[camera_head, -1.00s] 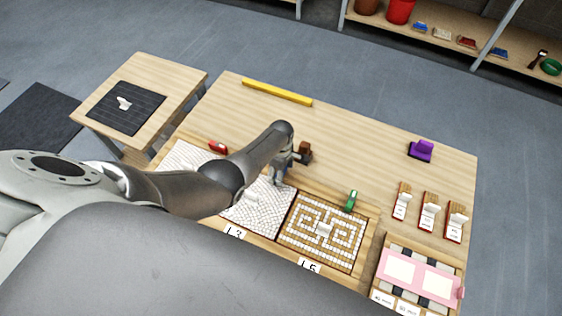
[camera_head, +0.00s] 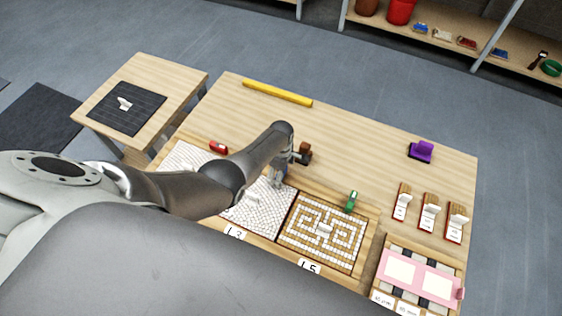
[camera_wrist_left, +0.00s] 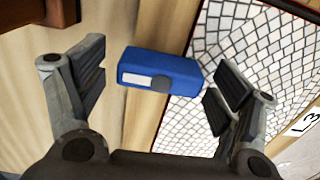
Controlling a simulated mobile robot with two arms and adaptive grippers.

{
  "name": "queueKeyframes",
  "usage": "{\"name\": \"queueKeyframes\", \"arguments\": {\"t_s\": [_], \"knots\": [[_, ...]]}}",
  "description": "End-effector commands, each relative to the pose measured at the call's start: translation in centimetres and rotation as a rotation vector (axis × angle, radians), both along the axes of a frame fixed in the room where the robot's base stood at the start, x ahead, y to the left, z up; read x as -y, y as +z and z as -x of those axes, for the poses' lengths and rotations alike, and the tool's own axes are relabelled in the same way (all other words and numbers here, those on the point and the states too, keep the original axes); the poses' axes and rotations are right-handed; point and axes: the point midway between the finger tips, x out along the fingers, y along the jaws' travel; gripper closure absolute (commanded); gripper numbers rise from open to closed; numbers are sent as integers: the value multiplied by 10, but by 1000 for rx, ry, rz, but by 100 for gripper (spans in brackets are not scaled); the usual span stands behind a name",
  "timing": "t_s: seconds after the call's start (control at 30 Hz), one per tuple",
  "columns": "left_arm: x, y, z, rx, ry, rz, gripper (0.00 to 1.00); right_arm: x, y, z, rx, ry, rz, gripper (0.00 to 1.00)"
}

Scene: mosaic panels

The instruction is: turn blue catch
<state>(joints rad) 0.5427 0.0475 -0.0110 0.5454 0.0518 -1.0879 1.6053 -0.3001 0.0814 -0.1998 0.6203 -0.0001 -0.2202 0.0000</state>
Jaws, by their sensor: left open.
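The blue catch (camera_wrist_left: 160,70) is a small blue block with a white strip and a grey round spot on its face. In the left wrist view it lies at the edge of a white mosaic panel (camera_wrist_left: 265,50), between the fingers of my left gripper (camera_wrist_left: 160,84). The fingers are open, one on each side, with visible gaps to the catch. In the head view my left gripper (camera_head: 279,179) is low over that panel's far right corner, and the arm and fingers mostly hide the catch. My right gripper is not in view.
A brown block (camera_head: 304,154) stands close beside the gripper. A red catch (camera_head: 218,147) and a green catch (camera_head: 351,200) sit at neighbouring panels. A yellow bar (camera_head: 278,93) and a purple object (camera_head: 421,151) lie further back. The table's middle back is clear.

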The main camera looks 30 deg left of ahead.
Motion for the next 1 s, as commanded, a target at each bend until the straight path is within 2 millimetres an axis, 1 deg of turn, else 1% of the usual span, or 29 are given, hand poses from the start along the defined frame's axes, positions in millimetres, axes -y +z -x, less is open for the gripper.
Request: {"name": "queueKeyframes", "arguments": {"t_s": [0.27, 0.47, 0.77, 1.0], "knots": [[1, 2, 0, 0, -1, 1, 14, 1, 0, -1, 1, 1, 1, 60], [1, 15, 0, 1, -1, 1, 14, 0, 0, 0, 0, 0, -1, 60], [0, 51, 0, 2, -1, 0, 14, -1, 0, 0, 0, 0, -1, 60], [0, 89, 0, 3, -1, 1, 14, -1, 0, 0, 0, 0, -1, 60]]}}
